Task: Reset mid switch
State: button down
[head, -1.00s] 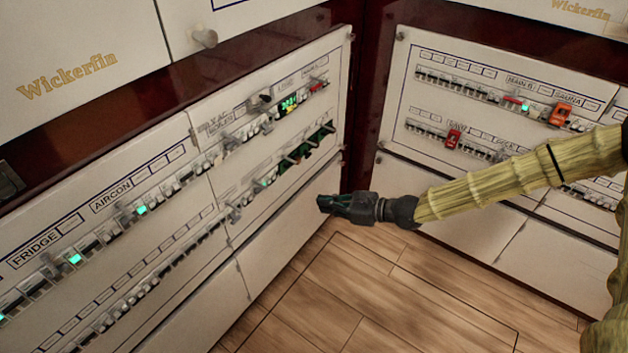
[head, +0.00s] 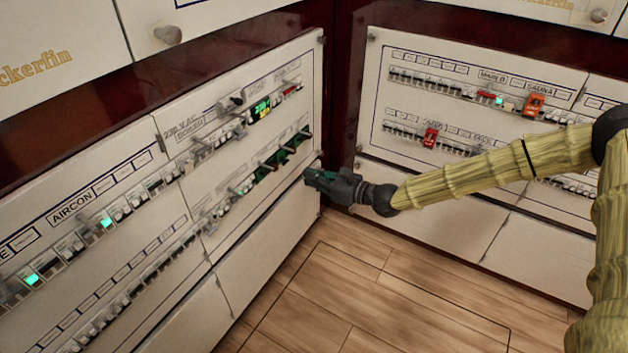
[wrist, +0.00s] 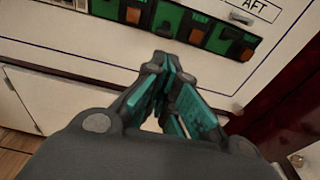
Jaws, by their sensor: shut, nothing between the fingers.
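Three green switch modules sit in the lower row of the left panel, near its right end. The middle green module (head: 286,153), likely the mid switch, also shows in the wrist view (wrist: 178,22), with a dark toggle and an orange-brown button. My gripper (head: 310,177) is shut and empty, in front of the panel and below right of the modules. In the wrist view its closed fingertips (wrist: 168,62) point up at the panel just below the middle module, with a visible gap. The toggle positions are too small to read surely.
A right-hand green module (wrist: 233,42) stands beside the middle one, under an "AFT" label (wrist: 256,8). Breaker rows (head: 165,180) with small protruding levers run along the left panel. The right panel (head: 480,180) lies behind my arm. The wooden floor (head: 340,290) is clear.

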aim_at(282, 169)
jog(key=b+x, duration=0.1)
jog(key=x, duration=0.4)
jog(key=shift+w+a+f+b, duration=0.1)
jog(key=shift+a+f+b, duration=0.1)
jog(key=shift+b, duration=0.15)
jog(key=shift+x, duration=0.85)
